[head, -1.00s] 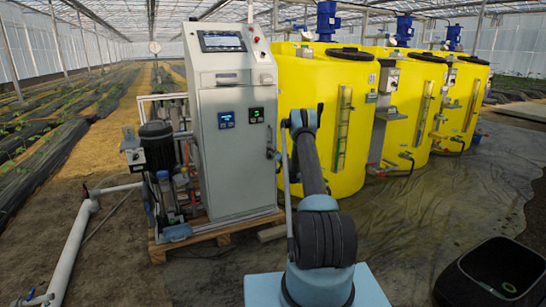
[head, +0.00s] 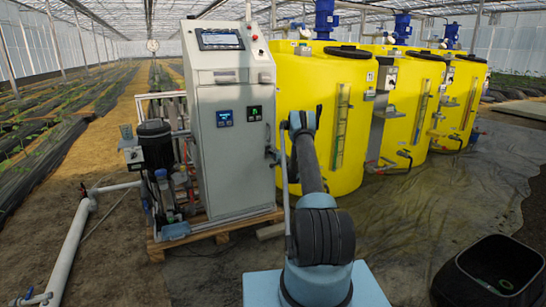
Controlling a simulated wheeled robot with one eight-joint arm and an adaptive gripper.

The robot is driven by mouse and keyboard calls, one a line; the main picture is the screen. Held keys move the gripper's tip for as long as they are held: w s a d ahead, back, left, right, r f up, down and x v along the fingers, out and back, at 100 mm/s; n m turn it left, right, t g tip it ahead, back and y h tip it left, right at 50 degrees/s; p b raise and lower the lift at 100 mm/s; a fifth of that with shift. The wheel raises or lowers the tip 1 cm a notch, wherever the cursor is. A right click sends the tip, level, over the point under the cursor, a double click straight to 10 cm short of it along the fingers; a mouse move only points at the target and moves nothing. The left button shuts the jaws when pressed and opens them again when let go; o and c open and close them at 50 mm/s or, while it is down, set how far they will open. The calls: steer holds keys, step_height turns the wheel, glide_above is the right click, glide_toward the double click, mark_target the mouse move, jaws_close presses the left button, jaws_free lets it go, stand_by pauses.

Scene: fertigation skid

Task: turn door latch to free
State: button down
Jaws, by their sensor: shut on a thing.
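The grey control cabinet (head: 236,172) stands on a wooden pallet, and its front door is closed against the frame. The door latch (head: 269,153) is a small dark piece at the right edge of the door, about mid-height. My gripper (head: 274,156) is at the latch and shut on it. My wrist stands to the right of the cabinet. The gripper's fingers and the latch are small and dark here, so the latch's exact angle cannot be told.
Yellow tanks (head: 318,150) with blue motors stand close behind and right of my arm. A pump (head: 155,145) with pipes is left of the cabinet. A black bin (head: 500,270) stands at the lower right. Wet floor sheeting is clear at right.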

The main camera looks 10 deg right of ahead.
steer(key=shift+d+f+m, duration=0.15)
steer(key=shift+d+m, duration=0.2)
steer(key=shift+m, duration=0.05)
steer(key=c, duration=1.7)
jaws_free()
steer(key=shift+a, duration=0.1)
steer(key=v, duration=1.2)
